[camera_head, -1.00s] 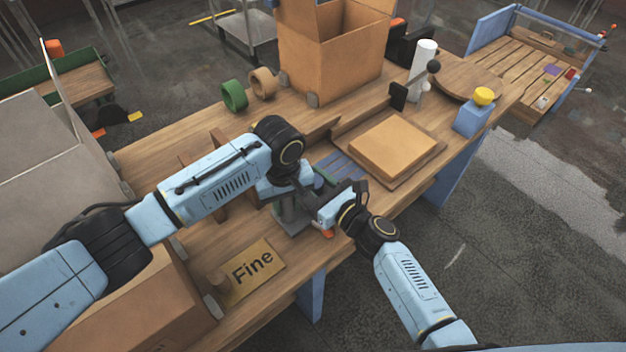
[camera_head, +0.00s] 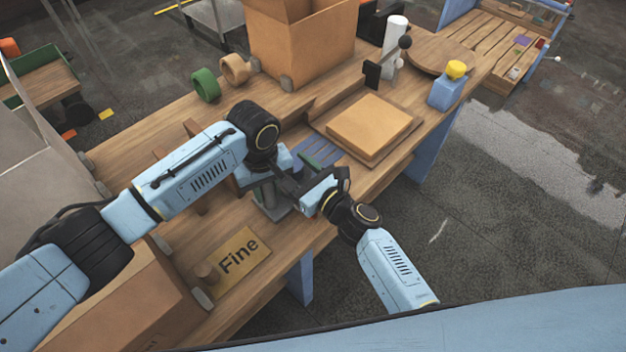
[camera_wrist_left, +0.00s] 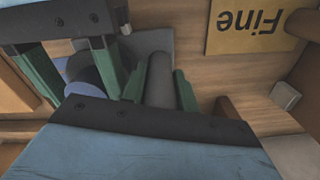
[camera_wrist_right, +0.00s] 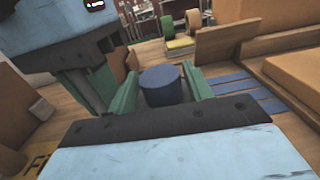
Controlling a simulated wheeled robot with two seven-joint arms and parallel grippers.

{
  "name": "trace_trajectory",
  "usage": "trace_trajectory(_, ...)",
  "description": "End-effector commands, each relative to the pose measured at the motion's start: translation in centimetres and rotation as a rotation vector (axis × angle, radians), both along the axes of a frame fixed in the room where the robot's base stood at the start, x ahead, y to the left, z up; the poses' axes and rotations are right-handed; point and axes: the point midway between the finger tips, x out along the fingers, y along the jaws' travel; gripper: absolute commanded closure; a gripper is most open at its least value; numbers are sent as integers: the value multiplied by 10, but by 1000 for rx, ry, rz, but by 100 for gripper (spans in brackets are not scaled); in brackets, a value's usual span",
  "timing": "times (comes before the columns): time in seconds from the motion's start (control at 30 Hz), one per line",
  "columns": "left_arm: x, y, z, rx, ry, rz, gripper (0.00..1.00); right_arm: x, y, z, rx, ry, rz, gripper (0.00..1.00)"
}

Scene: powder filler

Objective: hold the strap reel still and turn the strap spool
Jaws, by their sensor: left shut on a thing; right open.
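The strap reel's grey base (camera_head: 273,208) stands on the wooden table, mostly hidden by my grippers in the head view. Its grey post (camera_wrist_left: 160,82) is between the green fingers of my left gripper (camera_wrist_left: 160,92), which is shut on it. The blue strap spool (camera_wrist_right: 162,86) is a short cylinder beside the post; it also shows in the left wrist view (camera_wrist_left: 84,72). My right gripper (camera_wrist_right: 160,92) is open, with its green fingers on either side of the spool. I cannot tell whether they touch it. In the head view the two grippers are close together.
Blue strips (camera_head: 320,152) lie on the table near a flat brown box (camera_head: 368,125). A yellow "Fine" sign (camera_head: 240,258) lies in front. A large open carton (camera_head: 300,45), green and tan tape rolls (camera_head: 205,85) and a blue bottle (camera_head: 447,92) stand farther back.

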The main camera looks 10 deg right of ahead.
Motion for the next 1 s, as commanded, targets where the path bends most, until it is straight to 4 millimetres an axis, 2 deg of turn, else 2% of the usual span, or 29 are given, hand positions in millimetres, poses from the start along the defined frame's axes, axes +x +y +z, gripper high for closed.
trace_trajectory(0.3, 0, 0, 1, -2, -2, 0, 100, -57, -37, -1, -1, 2, 0, 49)
trace_trajectory(0.5, 0, 0, 1, -2, -2, 0, 100, -82, -53, 0, 0, 1, 0, 49)
trace_trajectory(0.7, 0, 0, 1, -2, -2, 0, 100, -90, -60, 0, 1, 1, 0, 49)
trace_trajectory(1.0, 0, 0, 1, -2, -2, 0, 100, -89, -60, 0, -4, -4, 2, 48)
